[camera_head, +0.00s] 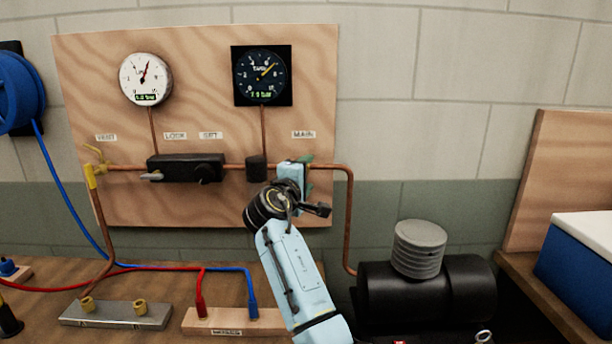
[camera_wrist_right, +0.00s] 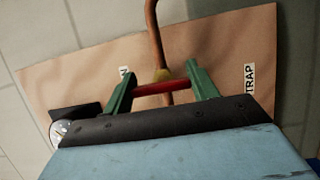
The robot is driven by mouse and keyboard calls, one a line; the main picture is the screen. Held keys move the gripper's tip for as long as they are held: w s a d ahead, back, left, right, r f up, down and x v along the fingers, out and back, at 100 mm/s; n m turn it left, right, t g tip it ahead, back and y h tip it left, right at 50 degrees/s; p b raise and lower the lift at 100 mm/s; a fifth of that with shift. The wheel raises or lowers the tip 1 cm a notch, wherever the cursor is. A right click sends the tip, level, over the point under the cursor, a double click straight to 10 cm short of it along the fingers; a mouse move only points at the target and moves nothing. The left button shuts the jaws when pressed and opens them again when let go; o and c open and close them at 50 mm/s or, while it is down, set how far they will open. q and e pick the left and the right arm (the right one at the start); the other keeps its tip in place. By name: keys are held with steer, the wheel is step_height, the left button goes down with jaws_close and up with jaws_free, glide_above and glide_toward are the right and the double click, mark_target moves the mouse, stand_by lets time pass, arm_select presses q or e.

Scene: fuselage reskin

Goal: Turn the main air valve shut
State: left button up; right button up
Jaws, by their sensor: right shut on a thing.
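The main air valve sits on the copper pipe under the MAIN label (camera_head: 303,134). In the head view, my right gripper (camera_head: 300,163) covers it. The right wrist view shows its yellow body (camera_wrist_right: 163,75) and red handle (camera_wrist_right: 155,88). The handle lies crosswise to the pipe as seen there. My right gripper's green fingers (camera_wrist_right: 160,87) are shut on the red handle, one at each end. My left gripper is out of view.
The plywood panel (camera_head: 110,60) carries a white gauge (camera_head: 145,79), a dark tank gauge (camera_head: 262,75) and a black regulator block (camera_head: 185,168). A yellow valve (camera_head: 93,168) is at the left. A black compressor (camera_head: 425,290) stands below right. Hoses cross the bench.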

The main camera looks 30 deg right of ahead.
steer(key=shift+f, duration=0.1)
stand_by(0.3)
steer(key=o, duration=1)
steer(key=v, duration=1.3)
steer(key=shift+a, duration=0.2)
steer(key=shift+s, duration=0.2)
